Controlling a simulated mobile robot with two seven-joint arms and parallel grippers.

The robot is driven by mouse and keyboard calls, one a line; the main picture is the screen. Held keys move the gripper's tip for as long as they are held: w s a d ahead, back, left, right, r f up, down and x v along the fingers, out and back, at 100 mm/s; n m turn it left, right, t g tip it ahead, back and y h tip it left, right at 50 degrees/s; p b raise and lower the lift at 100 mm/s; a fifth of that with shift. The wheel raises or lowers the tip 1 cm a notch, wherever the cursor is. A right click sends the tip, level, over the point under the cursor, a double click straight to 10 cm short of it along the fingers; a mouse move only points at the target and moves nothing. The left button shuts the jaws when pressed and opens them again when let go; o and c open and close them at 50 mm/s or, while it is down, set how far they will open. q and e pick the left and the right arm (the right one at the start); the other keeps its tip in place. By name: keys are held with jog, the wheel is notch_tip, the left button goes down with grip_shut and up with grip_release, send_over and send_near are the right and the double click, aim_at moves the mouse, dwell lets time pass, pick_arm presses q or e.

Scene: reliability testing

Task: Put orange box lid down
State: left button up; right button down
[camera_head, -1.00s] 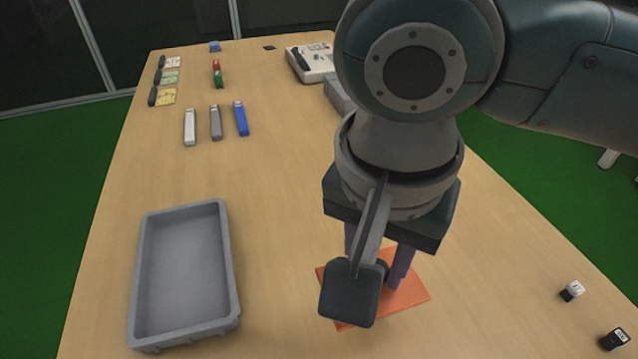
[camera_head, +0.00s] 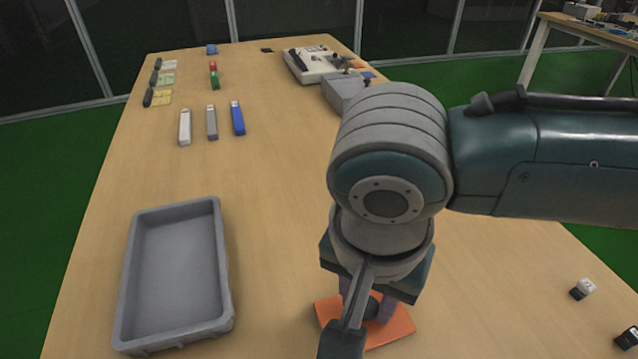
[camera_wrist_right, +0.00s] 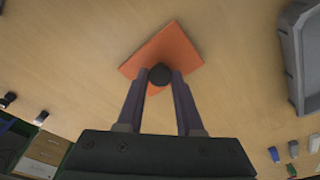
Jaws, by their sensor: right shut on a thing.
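The orange box lid (camera_head: 397,326) is a flat square plate with a dark round knob (camera_wrist_right: 160,75) at its middle. My right gripper (camera_head: 367,304) points down over the lid, with its fingers closed on the knob. In the right wrist view the gripper (camera_wrist_right: 159,82) shows a finger on either side of the knob, and the orange lid (camera_wrist_right: 168,45) spreads beyond the fingertips. The lid is low over the wooden table; I cannot tell whether it touches. My wrist and a camera mount hide part of the lid. My left gripper is not in view.
An empty grey tray (camera_head: 175,280) stands left of the lid. Small black-and-white items (camera_head: 582,289) lie at the right edge. White, grey and blue bars (camera_head: 237,118) and a grey box (camera_head: 344,92) are farther back. The table between tray and lid is clear.

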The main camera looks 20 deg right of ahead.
jog(key=shift+f, duration=0.15)
jog(key=c, duration=0.5)
grip_release()
jog(key=shift+c, duration=0.2)
